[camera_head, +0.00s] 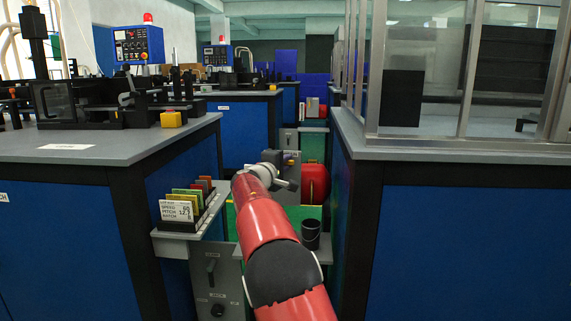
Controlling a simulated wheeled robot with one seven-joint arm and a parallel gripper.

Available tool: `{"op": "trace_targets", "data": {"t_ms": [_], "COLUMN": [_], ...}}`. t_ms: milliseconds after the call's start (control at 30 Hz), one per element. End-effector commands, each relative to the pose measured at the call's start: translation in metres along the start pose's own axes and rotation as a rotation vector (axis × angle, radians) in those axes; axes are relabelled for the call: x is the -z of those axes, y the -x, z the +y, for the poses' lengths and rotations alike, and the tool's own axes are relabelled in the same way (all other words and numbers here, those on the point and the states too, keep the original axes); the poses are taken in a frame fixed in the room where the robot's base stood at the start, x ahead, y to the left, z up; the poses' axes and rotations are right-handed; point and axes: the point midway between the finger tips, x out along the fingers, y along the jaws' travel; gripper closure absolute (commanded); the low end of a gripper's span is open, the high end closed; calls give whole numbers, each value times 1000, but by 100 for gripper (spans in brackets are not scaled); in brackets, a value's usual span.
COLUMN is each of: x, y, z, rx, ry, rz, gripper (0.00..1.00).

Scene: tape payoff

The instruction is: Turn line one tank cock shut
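A red tank (315,184) lies in the aisle between the benches, just right of my gripper. I cannot make out its cock clearly; a small yellow spot (291,162) shows on a dark grey part close to the gripper and tank. My red arm reaches forward up the aisle. My gripper (288,184) is at its far end, in front of or beside the tank's left side; I cannot tell whether it touches anything. Its fingers are small and partly merge with the grey parts behind, so their opening is unclear.
A blue bench (165,150) with machinery stands left, a glass-walled enclosure (460,150) on a bench right. A card rack (190,208) juts into the aisle. A black bucket (311,235) stands on a shelf right of my arm. A grey lever panel (212,275) is low left.

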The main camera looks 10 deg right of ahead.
Motion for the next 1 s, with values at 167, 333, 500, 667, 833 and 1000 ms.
{"op": "trace_targets", "data": {"t_ms": [167,333,500,667,833,1000], "x": [0,0,0,0,2,3], "y": [0,0,0,0,1,1], "z": [0,0,-3,-7,-14,-20], "rx": [0,2,15,46,98,159], "ry": [0,-4,-36,-112,-235,-383], "rz": [0,0,0,-1,1,0], "gripper": [100,100,100,100,100,100]}}
